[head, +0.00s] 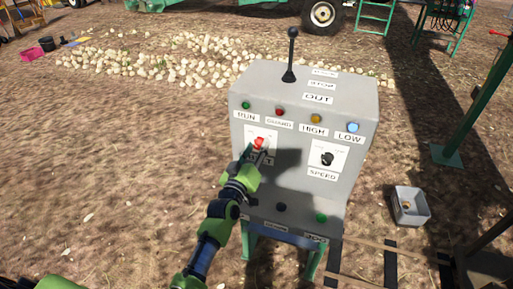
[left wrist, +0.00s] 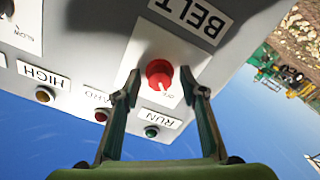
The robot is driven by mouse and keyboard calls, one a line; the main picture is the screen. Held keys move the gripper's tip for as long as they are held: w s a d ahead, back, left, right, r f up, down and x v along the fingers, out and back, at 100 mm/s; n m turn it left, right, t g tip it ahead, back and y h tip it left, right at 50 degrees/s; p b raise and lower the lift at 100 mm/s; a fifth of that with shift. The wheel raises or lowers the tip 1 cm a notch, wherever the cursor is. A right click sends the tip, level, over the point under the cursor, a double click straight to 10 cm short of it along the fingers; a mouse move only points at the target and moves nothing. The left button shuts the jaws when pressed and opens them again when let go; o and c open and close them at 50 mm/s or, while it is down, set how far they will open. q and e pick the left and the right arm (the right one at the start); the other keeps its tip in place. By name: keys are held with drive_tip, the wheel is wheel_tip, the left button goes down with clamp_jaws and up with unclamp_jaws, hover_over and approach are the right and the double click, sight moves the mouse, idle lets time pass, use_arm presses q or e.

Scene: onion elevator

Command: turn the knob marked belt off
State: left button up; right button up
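The red belt knob (head: 258,142) is on a white plate at the left of the grey control box's front face. In the left wrist view, the red knob (left wrist: 159,72) shows on its white plate, above an upside-down BELT label (left wrist: 190,16) in the box's own sense. A pale pointer mark on the knob slants toward small lettering too small to read surely. My left gripper (left wrist: 161,84) is open, with one finger on each side of the knob; contact cannot be told. In the head view the left gripper (head: 259,156) partly covers the BELT label. My right gripper is not in view.
The control box (head: 300,100) has a black lever (head: 290,52) on top, coloured lamps in a row, and a black speed knob (head: 327,158) to the right. Lower buttons include a green one (head: 321,217). A grey bin (head: 410,206) stands on the ground at right.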

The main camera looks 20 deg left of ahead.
use_arm(q)
drive_tip(key=s, duration=1.2)
drive_tip(key=shift+a, duration=0.2)
